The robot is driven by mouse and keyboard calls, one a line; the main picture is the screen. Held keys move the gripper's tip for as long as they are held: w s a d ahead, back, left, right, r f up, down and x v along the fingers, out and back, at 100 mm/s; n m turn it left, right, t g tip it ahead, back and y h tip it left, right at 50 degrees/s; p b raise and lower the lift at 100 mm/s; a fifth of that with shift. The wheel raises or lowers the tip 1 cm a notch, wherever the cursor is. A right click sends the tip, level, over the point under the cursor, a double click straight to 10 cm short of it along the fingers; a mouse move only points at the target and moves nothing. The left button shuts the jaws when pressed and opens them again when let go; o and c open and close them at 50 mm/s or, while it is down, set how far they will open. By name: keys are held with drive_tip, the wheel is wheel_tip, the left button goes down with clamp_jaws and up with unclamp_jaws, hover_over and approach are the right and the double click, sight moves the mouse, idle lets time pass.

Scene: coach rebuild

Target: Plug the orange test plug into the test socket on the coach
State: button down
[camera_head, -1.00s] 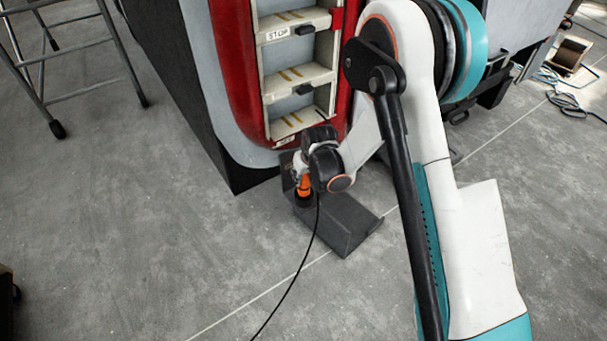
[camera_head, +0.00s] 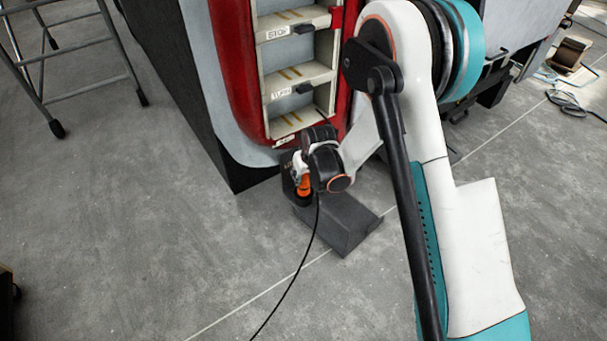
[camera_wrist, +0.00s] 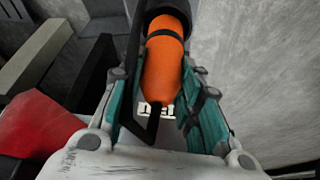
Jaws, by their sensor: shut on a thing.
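The orange test plug (camera_head: 304,186) is in my gripper (camera_head: 300,174), low beside the coach's front corner, above a dark grey angled stand (camera_head: 345,225). In the wrist view the orange body of the plug (camera_wrist: 164,75) lies between the two teal-padded fingers of my gripper (camera_wrist: 160,95), which are shut on it. The plug's black end points to the top of that view. A black cable (camera_head: 295,272) hangs from the gripper area to the floor. The coach (camera_head: 228,80) has a red and grey front with open compartments. I cannot make out the test socket.
The compartments carry labels such as STOP (camera_head: 276,32). A metal ladder frame (camera_head: 85,45) stands at the upper left. A cable reel (camera_head: 572,52) lies at the upper right with loose cable. The floor at the left and front is mostly clear.

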sight(304, 182)
drive_tip(key=shift+f, duration=1.85)
idle(2.7)
drive_tip(key=c, duration=1.4)
unclamp_jaws()
drive_tip(key=shift+c, duration=0.2)
drive_tip(key=shift+r, duration=0.1)
drive_tip(key=p+v, duration=0.4)
drive_tip(key=v, duration=0.6)
drive_tip(key=shift+s+r+p, duration=0.25)
drive_tip(key=shift+r+p, duration=0.1)
